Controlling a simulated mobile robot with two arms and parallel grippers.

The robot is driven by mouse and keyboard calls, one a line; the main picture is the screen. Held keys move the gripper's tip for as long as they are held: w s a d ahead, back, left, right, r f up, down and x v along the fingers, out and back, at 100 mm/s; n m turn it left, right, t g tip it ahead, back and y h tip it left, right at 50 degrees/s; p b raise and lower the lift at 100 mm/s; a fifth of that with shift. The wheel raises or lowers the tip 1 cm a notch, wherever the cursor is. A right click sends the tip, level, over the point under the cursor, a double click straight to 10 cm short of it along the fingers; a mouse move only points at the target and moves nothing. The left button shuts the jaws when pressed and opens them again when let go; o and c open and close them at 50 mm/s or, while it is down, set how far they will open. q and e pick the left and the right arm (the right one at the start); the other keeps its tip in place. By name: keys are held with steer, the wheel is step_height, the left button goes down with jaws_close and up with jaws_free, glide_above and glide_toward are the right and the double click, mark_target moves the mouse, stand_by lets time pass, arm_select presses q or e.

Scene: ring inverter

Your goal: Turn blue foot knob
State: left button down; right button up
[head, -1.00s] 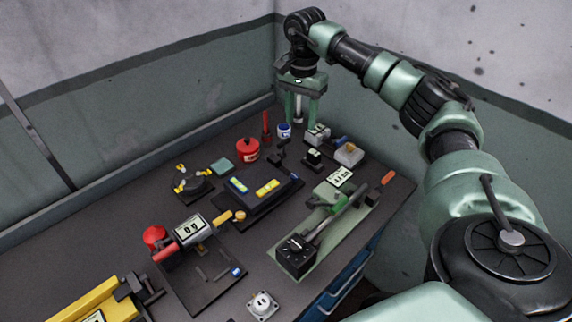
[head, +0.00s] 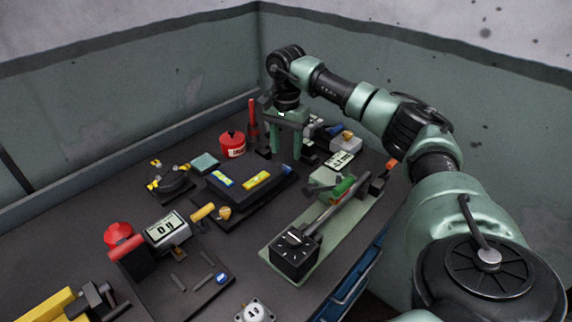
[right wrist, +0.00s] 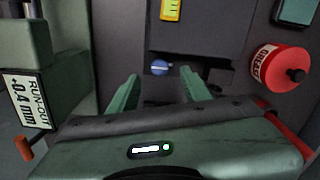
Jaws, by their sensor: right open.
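My right gripper (head: 288,156) points down just behind the knob in the head view. In the right wrist view its open green fingers (right wrist: 160,78) stand on either side of the knob's line, apart from it, with nothing between them. A second blue knob (head: 221,279) is on a black plate at the front left. My left gripper is out of view.
A red pot (head: 232,145) and a red upright tool (head: 253,118) stand left of the gripper. A run-out card reading +0.4 mm (right wrist: 26,98) lies to the right on the bench. A green fixture with a shaft (head: 325,215) lies nearer the front right.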

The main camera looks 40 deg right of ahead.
mark_target(286, 166)
step_height(286, 166, down, 6)
steer(key=shift+r+p, duration=0.15)
steer(key=shift+p, duration=0.15)
jaws_close()
